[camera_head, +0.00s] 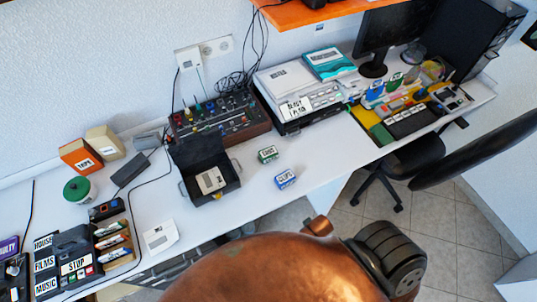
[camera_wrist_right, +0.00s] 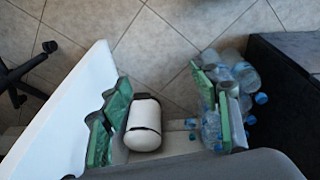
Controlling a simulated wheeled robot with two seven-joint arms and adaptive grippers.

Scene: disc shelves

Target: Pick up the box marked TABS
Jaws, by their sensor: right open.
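Two small boxes stand near the table's front edge in the head view. The green one (camera_head: 268,154) has a white label too small to read surely; it may be the TABS box. The blue one (camera_head: 286,179) has a white label that looks like CLIPS. My right gripper (camera_wrist_right: 163,88) shows only in the right wrist view, with its green fingers wide apart. It is open and empty, with floor beyond it, and neither box shows in that view. My left gripper is not in view.
The white table (camera_head: 330,165) is clear around the two boxes. An open black case (camera_head: 233,183) stands left of them, a printer-like device (camera_head: 290,85) behind. In the wrist view, bottles (camera_wrist_right: 243,75) and a white cylinder (camera_wrist_right: 143,123) show low down. A chair (camera_head: 400,165) stands right.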

